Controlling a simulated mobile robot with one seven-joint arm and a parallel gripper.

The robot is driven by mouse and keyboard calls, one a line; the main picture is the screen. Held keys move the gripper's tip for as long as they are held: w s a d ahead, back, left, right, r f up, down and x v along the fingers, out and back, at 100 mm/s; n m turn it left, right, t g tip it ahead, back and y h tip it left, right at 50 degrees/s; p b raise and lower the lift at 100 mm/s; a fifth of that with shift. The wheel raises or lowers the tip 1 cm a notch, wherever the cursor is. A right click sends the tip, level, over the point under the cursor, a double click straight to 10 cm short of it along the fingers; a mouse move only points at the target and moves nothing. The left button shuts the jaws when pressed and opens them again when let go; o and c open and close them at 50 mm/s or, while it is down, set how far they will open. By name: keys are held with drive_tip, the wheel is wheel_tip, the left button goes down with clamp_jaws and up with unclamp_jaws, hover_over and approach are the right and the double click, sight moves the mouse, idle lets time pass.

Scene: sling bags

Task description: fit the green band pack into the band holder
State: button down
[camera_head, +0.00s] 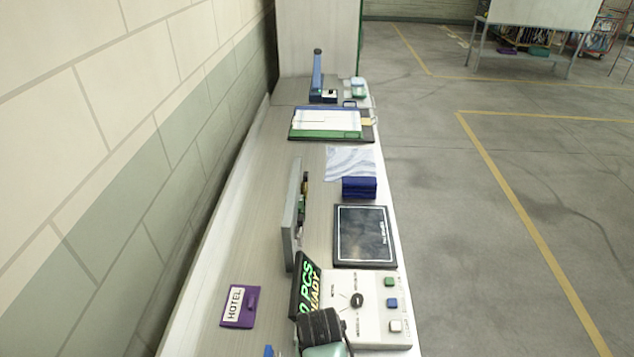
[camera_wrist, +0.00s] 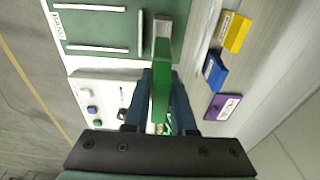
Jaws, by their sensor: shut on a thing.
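In the wrist view my gripper (camera_wrist: 163,105) is shut on a narrow green piece (camera_wrist: 161,75), which I take for the green band pack. It stands edge-on between the dark fingers, and its far end meets a small grey-white part (camera_wrist: 162,26). I cannot tell whether the two touch. A green panel with white bars (camera_wrist: 98,45) lies beside it at the upper left; I cannot tell whether it is part of the band holder. In the head view my gripper (camera_head: 320,328) is at the bottom edge, and the pack is hidden.
A white control box (camera_head: 372,308) with buttons and a tilted display (camera_head: 305,288) stand close to my gripper. A dark tablet (camera_head: 365,237) lies beyond.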

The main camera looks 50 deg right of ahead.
drive_tip(key=shift+r, duration=0.1)
drive_tip(key=shift+f+b, duration=1.95)
drive_tip(key=shift+f, duration=1.05)
drive_tip(key=shift+p, duration=0.5)
drive_tip(key=shift+f+b, duration=2.1)
drive_tip(key=shift+f, duration=0.5)
drive_tip(key=c, duration=0.7)
unclamp_jaws()
drive_tip(key=shift+a, duration=0.1)
drive_tip(key=shift+o, duration=0.2)
drive_tip(key=shift+s, duration=0.1)
drive_tip(key=shift+r, duration=0.6)
drive_tip(key=r, duration=0.4)
drive_tip(key=a+r+b, duration=0.1)
drive_tip(key=r, duration=0.7)
drive_tip(key=shift+s+a+b, duration=0.15)
drive_tip(key=shift+s+b, duration=0.15)
